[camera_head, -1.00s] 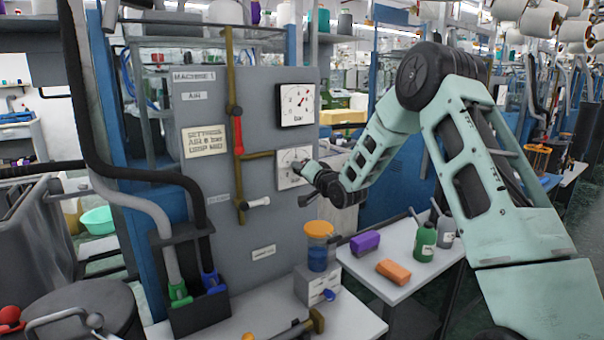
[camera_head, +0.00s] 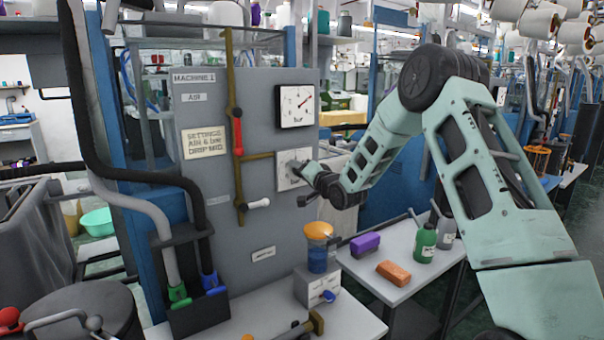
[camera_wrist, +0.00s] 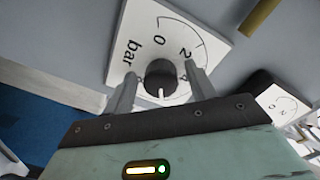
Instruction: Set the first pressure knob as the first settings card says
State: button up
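The settings card (camera_head: 206,143) is on the grey machine panel and reads "SETTINGS AIR 6 bar DRIP MID". The pressure knob (camera_wrist: 161,77) is dark and round with a pale mark, at the centre of a white square dial plate (camera_head: 283,183) marked "bar". In the wrist view my gripper (camera_wrist: 160,74) has one finger on each side of the knob, with a small gap seeming to show on both sides.
A brass pipe (camera_head: 229,60) with a red lever and a white-handled valve runs left of the dial. A second white dial (camera_wrist: 280,105) shows at the wrist view's right. An orange-capped jar (camera_head: 319,250) stands below. A side table holds a purple block (camera_head: 365,243) and bottles.

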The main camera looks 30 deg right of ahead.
jog(key=s+b, duration=0.3)
jog(key=s, duration=1.4)
jog(key=shift+s+d+r, duration=0.15)
jog(key=shift+s+r, duration=0.1)
